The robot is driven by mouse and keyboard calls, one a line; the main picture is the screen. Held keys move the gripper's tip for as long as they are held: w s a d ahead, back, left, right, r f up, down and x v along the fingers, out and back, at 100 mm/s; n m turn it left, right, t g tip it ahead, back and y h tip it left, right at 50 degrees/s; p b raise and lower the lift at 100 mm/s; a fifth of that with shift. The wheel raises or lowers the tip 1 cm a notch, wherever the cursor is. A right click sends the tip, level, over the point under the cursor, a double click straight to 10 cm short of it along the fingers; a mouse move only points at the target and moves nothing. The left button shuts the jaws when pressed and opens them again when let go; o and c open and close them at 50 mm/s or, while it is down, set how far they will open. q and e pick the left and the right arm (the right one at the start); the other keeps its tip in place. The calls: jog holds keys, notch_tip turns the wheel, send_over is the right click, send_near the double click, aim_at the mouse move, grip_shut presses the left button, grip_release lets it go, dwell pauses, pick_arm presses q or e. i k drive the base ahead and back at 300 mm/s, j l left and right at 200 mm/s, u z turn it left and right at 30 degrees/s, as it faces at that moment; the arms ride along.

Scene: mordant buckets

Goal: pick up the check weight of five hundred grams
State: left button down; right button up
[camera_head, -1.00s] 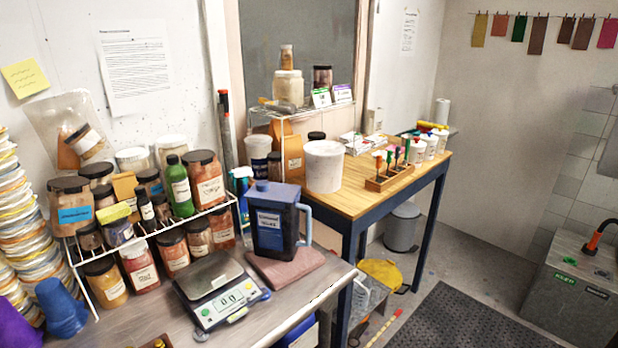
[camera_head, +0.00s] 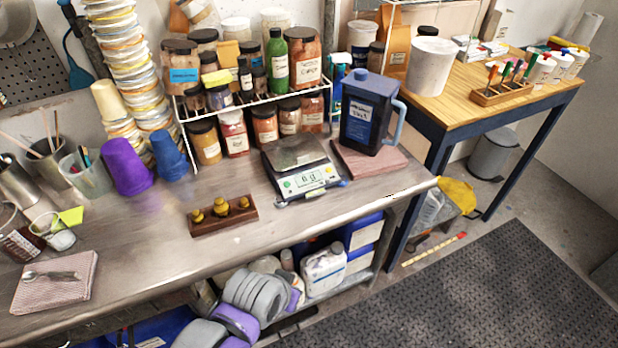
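A dark wooden block (camera_head: 224,222) lies on the steel bench, left of and in front of the scale. Three small brass-yellow knobbed weights stand in it in a row: a left weight (camera_head: 197,216), a middle weight (camera_head: 220,208) and a right weight (camera_head: 243,203). They are too small here to read any marking, so I cannot tell which is five hundred grams. The digital scale (camera_head: 302,180) has an empty pan. Neither of my grippers is in view.
Behind the scale stands a wire rack (camera_head: 186,123) of jars. A dark blue jug (camera_head: 368,115) stands on a reddish slab (camera_head: 365,164) to the right. Purple (camera_head: 128,168) and blue cups (camera_head: 168,155) stand to the left. The bench (camera_head: 150,245) around the block is clear.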

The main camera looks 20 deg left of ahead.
aim_at(221, 207)
jog(key=u, duration=1.65)
